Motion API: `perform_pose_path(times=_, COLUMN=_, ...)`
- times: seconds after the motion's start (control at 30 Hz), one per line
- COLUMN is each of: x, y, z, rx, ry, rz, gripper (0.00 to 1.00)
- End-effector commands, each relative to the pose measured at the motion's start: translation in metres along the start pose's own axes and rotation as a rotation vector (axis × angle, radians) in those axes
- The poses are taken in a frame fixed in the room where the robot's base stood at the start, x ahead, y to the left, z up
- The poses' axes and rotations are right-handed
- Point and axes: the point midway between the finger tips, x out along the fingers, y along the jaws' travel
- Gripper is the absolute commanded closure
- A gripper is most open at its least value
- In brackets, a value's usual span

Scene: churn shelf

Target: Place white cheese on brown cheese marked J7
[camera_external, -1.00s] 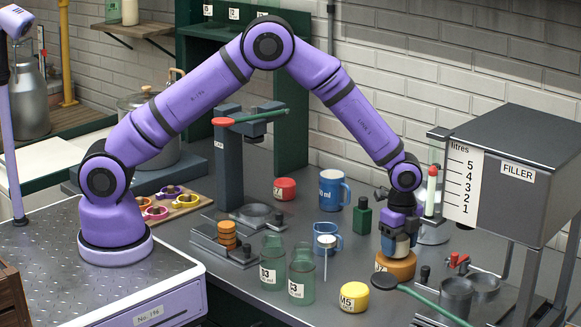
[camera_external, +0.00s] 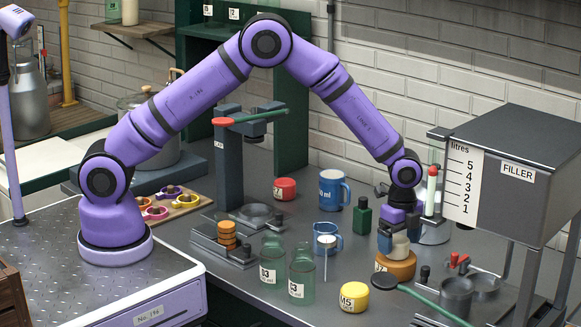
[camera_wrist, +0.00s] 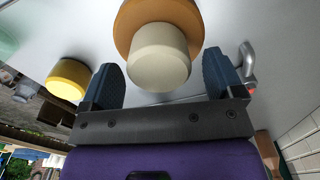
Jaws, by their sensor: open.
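The white cheese (camera_external: 400,245) is a small cream-coloured cylinder. It sits upright on top of the wider brown cheese (camera_external: 397,267), whose label is partly hidden and shows a 7. In the wrist view the white cheese (camera_wrist: 158,62) lies over the brown cheese (camera_wrist: 130,22), somewhat off its middle. My gripper (camera_external: 398,246) is open, with its blue fingers on either side of the white cheese. In the wrist view a gap shows between the cheese and each finger of my gripper (camera_wrist: 163,82).
A yellow cheese marked M5 (camera_external: 354,297) stands left of the brown cheese. A blue mug (camera_external: 326,238), green bottle (camera_external: 362,216) and the filler (camera_external: 515,165) stand nearby.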

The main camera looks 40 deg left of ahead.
Motion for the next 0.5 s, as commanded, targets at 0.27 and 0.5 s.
perform_pose_path(times=0.27, x=-0.056, y=-0.001, z=0.000, rx=-0.001, ry=0.002, rz=-0.003, gripper=0.13)
perform_pose_path(times=0.5, x=-0.094, y=0.000, z=0.000, rx=-0.001, ry=0.001, rz=-0.001, gripper=0.13)
